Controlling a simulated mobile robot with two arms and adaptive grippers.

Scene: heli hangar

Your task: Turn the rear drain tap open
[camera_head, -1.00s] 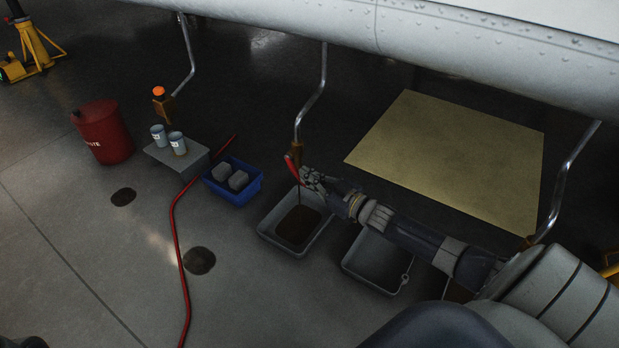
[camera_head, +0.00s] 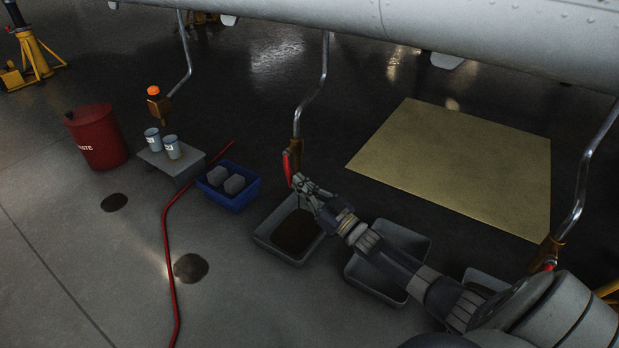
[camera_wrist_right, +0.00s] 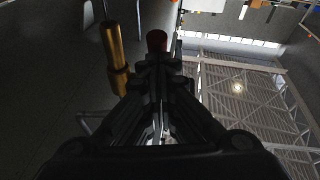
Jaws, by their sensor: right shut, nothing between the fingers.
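Three drain pipes hang from the white fuselage, each with a brass-brown tap at its lower end. The middle tap (camera_head: 296,150) has a red lever (camera_head: 287,168) hanging nearly straight down. My right gripper (camera_head: 298,183) is shut and empty, right beside the lever's lower end; I cannot tell whether they touch. The right wrist view shows the brass tap body (camera_wrist_right: 114,60) left of the fingers and the red lever end (camera_wrist_right: 157,40) just beyond the fingertips. The right tap (camera_head: 547,252) is partly hidden by my arm. My left gripper is not in view.
A grey tray (camera_head: 262,238) with dark liquid stands below the middle tap. Another grey tray (camera_head: 418,248) is partly behind my arm. A yellowish mat (camera_head: 460,165) lies behind.

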